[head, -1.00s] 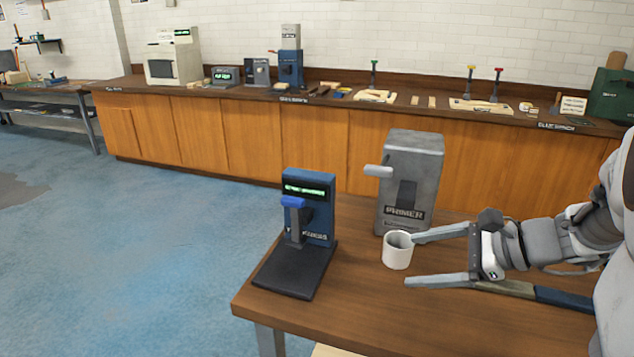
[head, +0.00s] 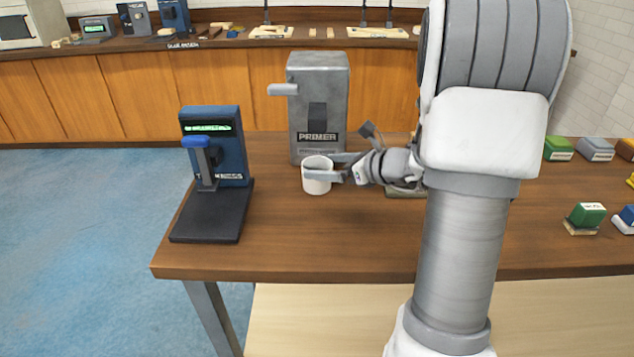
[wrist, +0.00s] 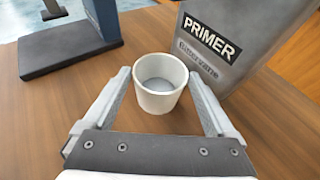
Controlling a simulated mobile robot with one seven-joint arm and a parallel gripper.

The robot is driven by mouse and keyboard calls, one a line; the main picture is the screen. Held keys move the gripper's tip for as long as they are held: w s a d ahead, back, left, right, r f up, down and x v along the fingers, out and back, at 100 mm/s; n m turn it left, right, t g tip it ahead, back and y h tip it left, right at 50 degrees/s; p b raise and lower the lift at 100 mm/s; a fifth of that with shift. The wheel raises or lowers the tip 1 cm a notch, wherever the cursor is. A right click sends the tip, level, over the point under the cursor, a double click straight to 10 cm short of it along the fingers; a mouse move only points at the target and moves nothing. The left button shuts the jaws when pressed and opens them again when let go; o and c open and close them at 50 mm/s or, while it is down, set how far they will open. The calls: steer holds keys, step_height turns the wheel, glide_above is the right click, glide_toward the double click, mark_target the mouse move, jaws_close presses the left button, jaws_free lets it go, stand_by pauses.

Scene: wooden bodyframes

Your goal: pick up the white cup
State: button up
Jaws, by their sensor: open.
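The white cup (head: 316,178) stands upright on the wooden table, in front of the grey PRIMER machine. In the wrist view the cup (wrist: 160,84) sits between the two fingers of my gripper (wrist: 160,93), near their tips, with a small gap visible on each side. In the head view my gripper (head: 333,167) reaches in from the right, one finger across the near side of the cup and the other behind it. The gripper is open. The cup's inside looks empty.
The grey PRIMER machine (head: 318,95) stands close behind the cup. A blue device with a dark base (head: 212,210) stands to its left. Several coloured blocks, one green (head: 586,215), lie at the table's right. Table (head: 300,245) in front of the cup is clear.

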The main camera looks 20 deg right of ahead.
mark_target(307, 165)
steer(key=shift+b+x, duration=0.55)
steer(key=shift+x, duration=2.6)
steer(key=shift+s+d+f, duration=0.1)
steer(key=c, duration=1.3)
steer(key=shift+c, duration=0.2)
